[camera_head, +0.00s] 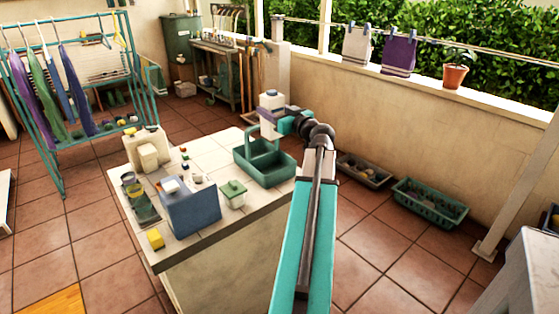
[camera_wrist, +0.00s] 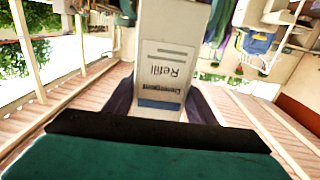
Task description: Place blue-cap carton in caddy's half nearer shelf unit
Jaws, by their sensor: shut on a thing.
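My gripper (camera_head: 272,113) is shut on a white carton (camera_head: 270,127) and holds it upright above the far side of the teal caddy. In the wrist view, the carton (camera_wrist: 163,55) stands between the dark fingers, its "Refill Detergent" label upside down with a blue band. The caddy (camera_head: 268,180) stands on the tiled counter, with a raised handle between two compartments that look empty. The carton's lower part is partly behind the handle; I cannot tell its exact height above the caddy.
The counter (camera_head: 205,152) also holds a blue box (camera_head: 190,213), a green-lidded tub (camera_head: 233,194), a beige container (camera_head: 147,145), a yellow block (camera_head: 155,239) and cups. The shelf unit (camera_head: 215,75) stands at the back. Crates (camera_head: 430,202) lie by the wall.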

